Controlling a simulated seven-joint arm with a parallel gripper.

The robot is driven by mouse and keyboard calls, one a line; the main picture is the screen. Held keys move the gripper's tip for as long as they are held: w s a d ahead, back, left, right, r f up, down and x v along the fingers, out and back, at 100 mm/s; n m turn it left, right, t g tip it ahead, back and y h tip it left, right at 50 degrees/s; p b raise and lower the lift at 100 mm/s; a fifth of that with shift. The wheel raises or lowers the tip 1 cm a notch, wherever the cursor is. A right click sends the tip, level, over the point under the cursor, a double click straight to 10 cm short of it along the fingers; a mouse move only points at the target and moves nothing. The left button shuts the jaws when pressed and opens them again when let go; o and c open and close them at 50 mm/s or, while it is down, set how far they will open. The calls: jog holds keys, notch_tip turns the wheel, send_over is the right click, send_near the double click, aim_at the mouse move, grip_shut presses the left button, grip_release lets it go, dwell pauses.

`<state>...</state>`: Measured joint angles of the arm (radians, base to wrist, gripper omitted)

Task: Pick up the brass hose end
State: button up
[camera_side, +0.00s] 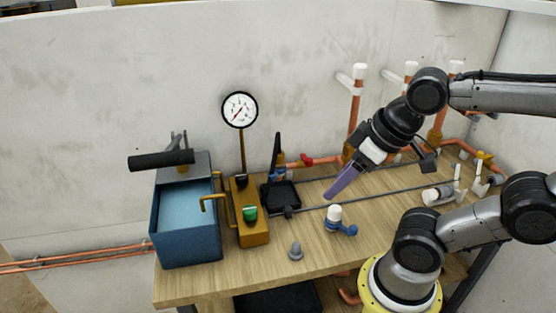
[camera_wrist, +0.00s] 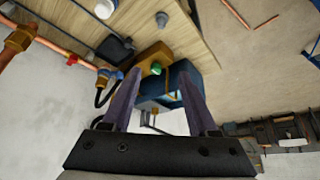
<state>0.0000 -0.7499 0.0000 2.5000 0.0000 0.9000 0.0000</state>
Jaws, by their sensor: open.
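My gripper (camera_side: 343,183) hangs over the right middle of the bench, pointing down and left. Its two purple fingers are spread with nothing between them in the wrist view (camera_wrist: 160,74). A black hose (camera_side: 277,150) stands in a narrow loop behind the black tray, and it also shows in the wrist view (camera_wrist: 102,90). A small brass-orange piece (camera_wrist: 103,74) at that hose looks like the brass hose end, but I cannot tell for sure. My gripper is apart from it, to its right in the side view.
A blue tank (camera_side: 187,222) with a brass block (camera_side: 248,218), green knob and gauge (camera_side: 240,109) stands left. The black tray (camera_side: 284,196) is beside it. A white-capped blue fitting (camera_side: 335,214) and grey cone (camera_side: 296,252) stand in front. Copper pipes (camera_side: 354,112) rise behind.

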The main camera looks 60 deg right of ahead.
jog(key=shift+o, duration=0.2)
jog(key=o, duration=0.4)
jog(key=shift+c, duration=0.2)
